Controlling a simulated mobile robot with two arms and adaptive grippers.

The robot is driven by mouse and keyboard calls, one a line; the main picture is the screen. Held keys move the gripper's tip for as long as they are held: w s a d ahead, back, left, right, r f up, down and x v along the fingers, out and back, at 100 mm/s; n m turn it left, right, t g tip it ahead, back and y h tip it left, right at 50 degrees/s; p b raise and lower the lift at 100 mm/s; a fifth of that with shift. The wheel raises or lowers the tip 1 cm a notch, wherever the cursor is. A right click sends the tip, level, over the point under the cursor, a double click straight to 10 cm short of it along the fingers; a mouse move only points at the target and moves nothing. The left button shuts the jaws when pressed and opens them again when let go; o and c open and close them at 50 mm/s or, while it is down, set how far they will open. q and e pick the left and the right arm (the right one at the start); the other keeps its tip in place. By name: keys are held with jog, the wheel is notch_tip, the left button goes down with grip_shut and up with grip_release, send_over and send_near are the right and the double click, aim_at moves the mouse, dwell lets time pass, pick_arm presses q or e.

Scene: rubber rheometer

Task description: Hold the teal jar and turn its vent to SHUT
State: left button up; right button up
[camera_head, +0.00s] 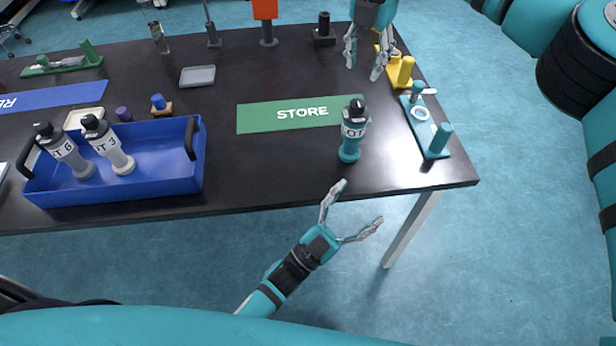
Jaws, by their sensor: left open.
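A blue tray (195,180) at the left holds two grey-and-white jars (118,158). A teal fixture (432,140) and a yellow one (402,78) stand along the right edge. A grey dish (197,76) lies further back. The table is clear between tray and teal jar.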

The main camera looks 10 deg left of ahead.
aim_at(347, 138)
pick_arm(q)
jog(key=w+a+n+g+y, duration=0.1)
jog(key=w+a+n+y, duration=0.15)
jog(key=a+y, duration=0.2)
jog(key=w+a+n+g+y, duration=0.1)
jog(key=w+a+n+y, duration=0.1)
jog(key=a+n+y, duration=0.3)
jog(key=w+d, duration=0.2)
jog(key=w, duration=0.3)
jog(key=w+d+h, duration=0.1)
jog(key=w+d, duration=0.1)
jog(key=w, duration=0.3)
jog(key=w+d+m+h, duration=0.1)
jog(key=w+d, duration=0.1)
jog(key=w, duration=0.3)
jog(key=shift+w+d, duration=0.2)
jog(key=shift+d, duration=0.2)
